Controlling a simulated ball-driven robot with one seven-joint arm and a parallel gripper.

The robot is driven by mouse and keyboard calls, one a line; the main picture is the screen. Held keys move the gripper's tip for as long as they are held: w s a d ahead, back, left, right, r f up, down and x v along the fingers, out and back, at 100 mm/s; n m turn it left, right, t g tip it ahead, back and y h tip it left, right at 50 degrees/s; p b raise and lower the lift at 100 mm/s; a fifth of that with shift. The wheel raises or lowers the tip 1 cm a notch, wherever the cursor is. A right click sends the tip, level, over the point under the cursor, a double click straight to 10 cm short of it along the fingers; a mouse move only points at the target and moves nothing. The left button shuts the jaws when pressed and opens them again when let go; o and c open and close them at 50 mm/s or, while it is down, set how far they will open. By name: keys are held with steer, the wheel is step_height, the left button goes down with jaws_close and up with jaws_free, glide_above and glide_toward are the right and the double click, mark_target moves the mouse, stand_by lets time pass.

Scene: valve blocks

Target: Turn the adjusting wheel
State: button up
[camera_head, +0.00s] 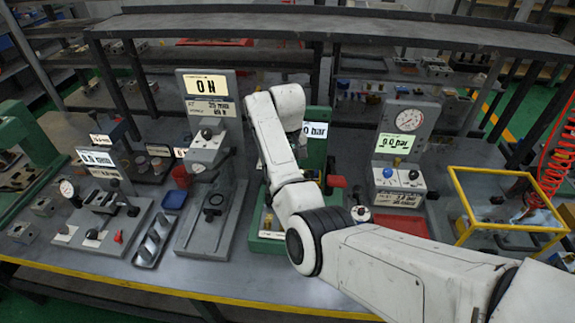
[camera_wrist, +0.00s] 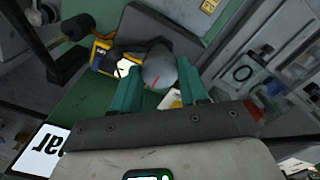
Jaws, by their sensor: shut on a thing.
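The adjusting wheel (camera_wrist: 160,70) shows in the wrist view as a grey, rounded knob with a red mark. My gripper (camera_wrist: 156,76) has a teal finger on each side of it and is shut on it. A green valve block stand (camera_head: 316,150) is in the middle of the bench in the head view, with a white display (camera_head: 315,130) ending in "bar". Part of a "bar" display (camera_wrist: 45,150) shows at the lower left of the wrist view. My arm hides the wheel and gripper in the head view.
A "0 N" press (camera_head: 208,140) stands left of the green stand. A gauge panel (camera_head: 408,120) stands to the right, above a red tray (camera_head: 400,224). A yellow frame (camera_head: 510,228) is farther right. A dark lever (camera_wrist: 70,35) and a yellow-blue part (camera_wrist: 102,60) lie near my fingers.

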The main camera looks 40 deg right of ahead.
steer(key=shift+w+r, duration=0.1)
steer(key=o, duration=1.1)
steer(key=shift+c, duration=0.2)
step_height(320, 180, up, 11)
steer(key=shift+f, duration=0.2)
